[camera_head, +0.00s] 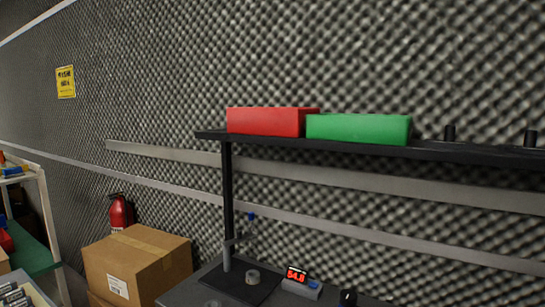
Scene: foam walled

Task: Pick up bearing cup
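A small grey ring-shaped part (252,277) sits on a dark plate (237,289) on the bench at the bottom of the head view. It may be the bearing cup, but it is too small to tell for sure. A second pale round item (212,303) is cut off by the bottom edge. Neither of my grippers shows in this view, so their state and position are hidden.
A red bin (266,121) and a green bin (359,128) stand on a black shelf (440,151) above the bench. A cardboard box (137,262) and fire extinguisher (120,212) are left.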

